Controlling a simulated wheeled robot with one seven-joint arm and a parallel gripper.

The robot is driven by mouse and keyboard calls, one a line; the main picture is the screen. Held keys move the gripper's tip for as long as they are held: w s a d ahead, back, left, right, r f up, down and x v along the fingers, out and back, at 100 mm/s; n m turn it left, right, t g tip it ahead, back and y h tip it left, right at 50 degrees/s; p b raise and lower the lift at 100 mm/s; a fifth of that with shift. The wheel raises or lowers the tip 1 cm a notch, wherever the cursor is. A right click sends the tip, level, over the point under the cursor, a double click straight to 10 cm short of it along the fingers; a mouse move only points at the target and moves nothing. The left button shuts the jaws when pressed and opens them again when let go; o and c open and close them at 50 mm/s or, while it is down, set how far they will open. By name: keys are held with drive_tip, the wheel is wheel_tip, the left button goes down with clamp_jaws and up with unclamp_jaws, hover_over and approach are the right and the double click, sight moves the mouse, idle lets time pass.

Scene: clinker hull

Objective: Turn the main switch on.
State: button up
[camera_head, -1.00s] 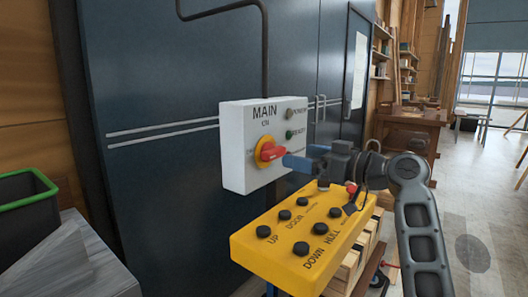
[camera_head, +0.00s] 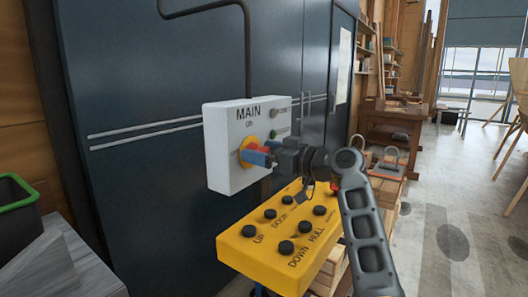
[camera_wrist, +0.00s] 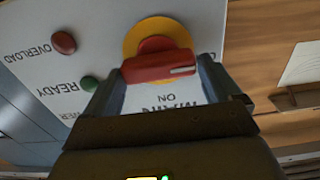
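The main switch is a red handle (camera_head: 259,148) on a yellow disc, on the white MAIN box (camera_head: 222,171). In the wrist view the handle (camera_wrist: 160,68) lies crosswise, with a white mark near its right end. The MAIN and ON lettering shows upside down there, below the handle. My gripper (camera_head: 256,155) is at the front of the switch. In the wrist view my gripper (camera_wrist: 160,82) has its fingers apart, one near each end of the handle. I cannot tell whether they touch it. In the head view the fingers partly hide the switch.
A yellow control box (camera_head: 258,239) with several black buttons stands below the white box, under my arm. A green READY lamp (camera_wrist: 89,83) and a red OVERLOAD lamp (camera_wrist: 63,42) sit beside the switch. A dark bin (camera_head: 18,210) with a green rim is at left.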

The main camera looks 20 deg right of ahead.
drive_tip(key=c, duration=0.7)
drive_tip(key=shift+c, duration=0.2)
drive_tip(key=shift+m, duration=0.3)
drive_tip(key=m, duration=0.3)
drive_tip(key=shift+w+d+m, duration=0.1)
drive_tip(key=shift+d+m, duration=0.05)
drive_tip(key=shift+m, duration=0.25)
drive_tip(key=m+p, duration=0.1)
drive_tip(key=m, duration=0.3)
drive_tip(key=shift+w+d, duration=0.1)
drive_tip(key=shift+d, duration=0.05)
drive_tip(key=m+p, duration=0.3)
drive_tip(key=m, duration=0.2)
drive_tip(key=shift+w+d+m, duration=0.1)
drive_tip(key=shift+d+m, duration=0.05)
drive_tip(key=shift+m, duration=0.25)
drive_tip(key=shift+f+m+p, duration=0.15)
drive_tip(key=shift+m+p, duration=0.4)
drive_tip(key=shift+m, duration=0.35)
drive_tip(key=shift+f+m+p, duration=0.15)
drive_tip(key=shift+m+p, duration=0.4)
drive_tip(key=shift+m, duration=0.35)
